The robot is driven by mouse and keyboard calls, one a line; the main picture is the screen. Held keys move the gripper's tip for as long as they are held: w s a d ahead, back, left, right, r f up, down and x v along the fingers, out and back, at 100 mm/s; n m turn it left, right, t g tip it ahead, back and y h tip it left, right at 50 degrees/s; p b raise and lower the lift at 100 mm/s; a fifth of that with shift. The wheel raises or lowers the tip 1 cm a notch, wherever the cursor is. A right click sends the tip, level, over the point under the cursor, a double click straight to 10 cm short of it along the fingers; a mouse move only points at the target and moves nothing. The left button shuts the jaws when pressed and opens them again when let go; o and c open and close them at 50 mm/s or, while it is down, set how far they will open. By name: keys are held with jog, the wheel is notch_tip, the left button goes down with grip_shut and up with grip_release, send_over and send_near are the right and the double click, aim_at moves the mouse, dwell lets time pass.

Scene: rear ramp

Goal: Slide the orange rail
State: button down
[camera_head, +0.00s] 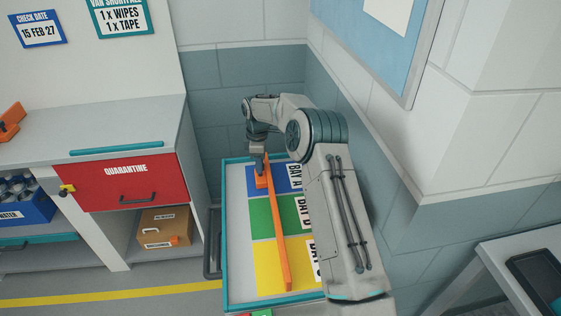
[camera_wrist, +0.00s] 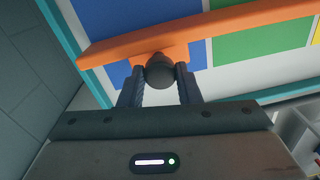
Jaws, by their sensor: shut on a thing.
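The orange rail (camera_head: 279,236) is a long straight bar lying across the blue, green and yellow bays of a teal-rimmed tray (camera_head: 226,262). My gripper (camera_head: 258,168) is at the rail's far end, over the blue bay (camera_head: 289,179). In the wrist view, my gripper (camera_wrist: 159,76) is shut on a dark round knob (camera_wrist: 160,71) on an orange block beside the rail (camera_wrist: 200,31). The rail runs across the top of that view. My arm hides the right side of the tray in the head view.
A counter with a red quarantine drawer (camera_head: 128,185) stands left of the tray. Tiled walls (camera_head: 213,125) close in behind and to the right. A grey table with a dark tray (camera_head: 540,275) is at lower right. A yellow line (camera_head: 110,293) crosses the floor at left.

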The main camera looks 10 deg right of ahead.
jog(key=a, duration=1)
jog(key=shift+a+r, duration=0.1)
jog(key=shift+a, duration=0.05)
jog(key=c, duration=1.2)
grip_release()
jog(key=shift+a, duration=0.1)
jog(key=shift+o, duration=0.7)
jog(key=shift+s+a, duration=0.1)
jog(key=shift+a, duration=0.05)
jog(key=shift+d, duration=0.35)
jog(key=shift+r, duration=0.25)
notch_tip(320, 180, up, 13)
jog(key=shift+w+a, duration=0.15)
jog(key=shift+w, duration=0.2)
jog(key=shift+r, duration=0.2)
